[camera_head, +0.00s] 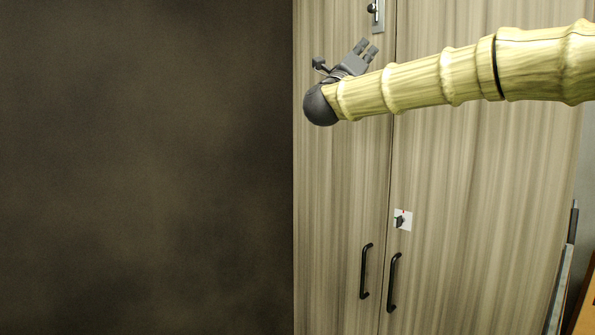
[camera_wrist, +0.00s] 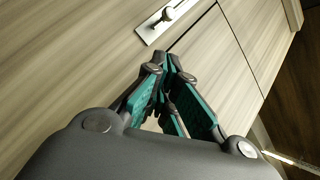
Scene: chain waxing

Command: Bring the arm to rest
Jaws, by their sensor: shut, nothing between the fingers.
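My gripper (camera_wrist: 165,66) is shut and empty in the wrist view, its two teal-lined fingers meeting at the tips. In the head view my gripper (camera_head: 367,47) sits at the raised end of my arm, in front of the cabinet doors, with its fingers pointing up and right. My arm reaches in from the right edge, nearly level. Near the fingertips in the wrist view is a light lock plate with a knob (camera_wrist: 168,18) on the cabinet; a gap shows between it and the fingers.
A wood-grain cabinet (camera_head: 470,200) fills the space behind my arm. It has two dark handles (camera_head: 366,271) (camera_head: 393,283), a lower lock (camera_head: 402,220) and an upper lock (camera_head: 376,14). A dark plain surface (camera_head: 145,170) covers the left half of the head view.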

